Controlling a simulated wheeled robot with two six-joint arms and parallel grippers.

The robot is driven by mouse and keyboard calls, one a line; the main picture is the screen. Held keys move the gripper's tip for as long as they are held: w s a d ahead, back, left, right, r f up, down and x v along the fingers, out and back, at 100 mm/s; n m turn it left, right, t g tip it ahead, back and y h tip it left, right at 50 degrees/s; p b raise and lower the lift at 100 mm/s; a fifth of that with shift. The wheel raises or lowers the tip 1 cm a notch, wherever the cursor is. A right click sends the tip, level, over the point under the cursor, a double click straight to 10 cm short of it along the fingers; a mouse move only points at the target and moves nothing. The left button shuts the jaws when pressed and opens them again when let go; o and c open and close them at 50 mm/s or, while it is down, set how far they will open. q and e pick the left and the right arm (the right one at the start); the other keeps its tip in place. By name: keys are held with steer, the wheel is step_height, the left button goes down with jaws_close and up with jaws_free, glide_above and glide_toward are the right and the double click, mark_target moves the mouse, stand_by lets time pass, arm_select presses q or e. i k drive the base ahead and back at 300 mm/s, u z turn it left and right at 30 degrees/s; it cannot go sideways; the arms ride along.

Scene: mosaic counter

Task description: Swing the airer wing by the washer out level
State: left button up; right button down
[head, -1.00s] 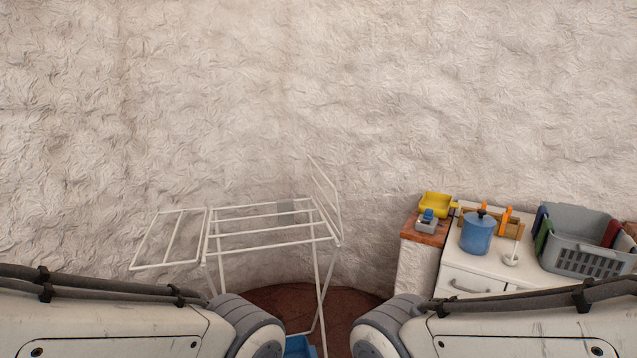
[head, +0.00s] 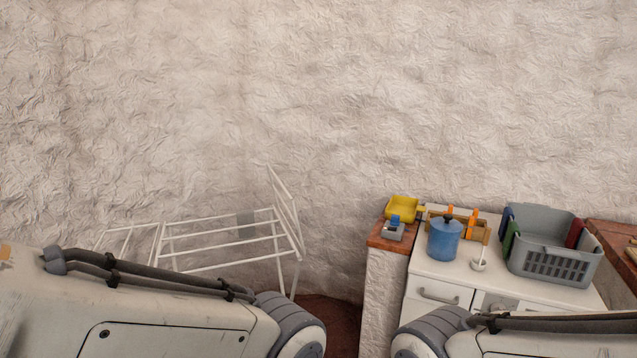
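The white wire airer (head: 222,243) stands at the left, partly hidden behind my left arm. Its right wing (head: 284,210), on the side toward the washer, is tilted up steeply from the airer's right edge. Its left wing (head: 128,240) lies about level; its near part is hidden by my arm. The white washer (head: 440,291) stands at the right, with a drawer handle on its front. Parts of both my arms show low in the view, but neither gripper is in the frame.
A brick-topped pillar (head: 379,240) with a yellow tray (head: 402,208) stands between airer and washer. On the washer are a blue pot (head: 444,240), a ladle (head: 478,264), an orange-and-brown rack (head: 471,228) and a grey basket (head: 555,265) with cloths. Floor shows between airer and pillar.

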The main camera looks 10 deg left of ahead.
mark_target(284, 204)
steer(key=z, duration=0.05)
steer(key=i, duration=1)
steer(key=u, duration=0.65)
